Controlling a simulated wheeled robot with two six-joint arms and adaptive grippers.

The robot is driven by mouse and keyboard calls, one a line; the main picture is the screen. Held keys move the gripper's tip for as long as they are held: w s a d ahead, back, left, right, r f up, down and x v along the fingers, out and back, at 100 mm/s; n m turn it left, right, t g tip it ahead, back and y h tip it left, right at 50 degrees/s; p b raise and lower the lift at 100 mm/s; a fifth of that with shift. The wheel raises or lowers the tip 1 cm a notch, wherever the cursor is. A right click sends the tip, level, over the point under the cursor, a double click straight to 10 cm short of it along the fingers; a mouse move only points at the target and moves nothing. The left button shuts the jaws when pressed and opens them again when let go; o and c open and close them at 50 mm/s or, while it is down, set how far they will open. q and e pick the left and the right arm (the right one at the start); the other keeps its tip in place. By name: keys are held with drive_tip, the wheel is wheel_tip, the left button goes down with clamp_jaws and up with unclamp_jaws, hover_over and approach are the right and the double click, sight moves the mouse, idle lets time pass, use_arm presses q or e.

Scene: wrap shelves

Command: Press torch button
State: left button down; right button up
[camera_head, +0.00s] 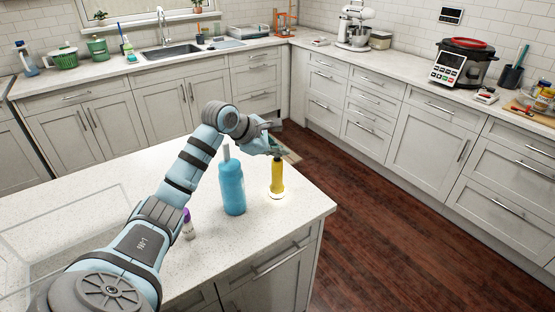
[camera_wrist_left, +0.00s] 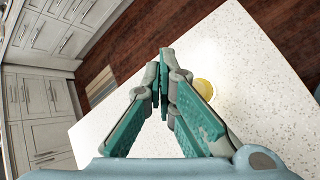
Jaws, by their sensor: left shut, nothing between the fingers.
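The yellow torch (camera_head: 277,180) stands upright on the white island counter, near its far right corner. A bright glow lies on the counter around its lower end. My left gripper (camera_head: 276,151) is shut and empty, with its fingertips at the top of the torch; I cannot tell whether they touch it. In the left wrist view the closed green fingers of the left gripper (camera_wrist_left: 164,85) fill the middle. Part of the yellow torch (camera_wrist_left: 205,88) shows just right of them. The torch button is hidden. My right gripper is not in view.
A blue bottle (camera_head: 232,185) stands just left of the torch. A small purple-capped bottle (camera_head: 188,224) stands nearer, beside my left arm. The island counter (camera_head: 300,206) is bare to the right of the torch up to its edge.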

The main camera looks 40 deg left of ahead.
sight(278, 159)
use_arm(q)
drive_tip(key=shift+r+p, duration=0.45)
wheel_tip(278, 159, up, 6)
drive_tip(key=p, duration=0.5)
